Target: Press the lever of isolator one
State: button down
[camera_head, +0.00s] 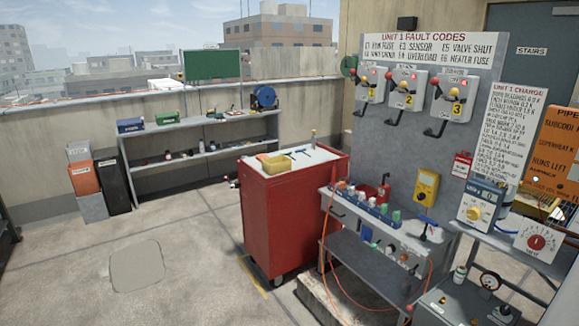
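Three grey isolator boxes hang in a row on the grey panel. The middle box (409,92) is marked 2 and the right box (453,96) is marked 3. The number on the leftmost box is too small to read surely. My gripper is not in view.
A red tool cabinet (282,222) stands on the floor left of the panel. A shelf (200,157) lines the far wall. The floor (80,250) at the left is mostly clear.

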aim_at(352, 71)
jog(key=i+j+u, duration=0.1)
jog(key=i+u, duration=0.15)
jog(key=i, duration=0.85)
jog(key=i+l+u, duration=0.25)
jog(key=i, duration=0.8)
jog(key=i+z, duration=0.7)
jog(key=i, duration=0.15)
jog(key=i+j+z, duration=0.2)
jog(key=i+z, duration=0.25)
jog(key=z, duration=0.2)
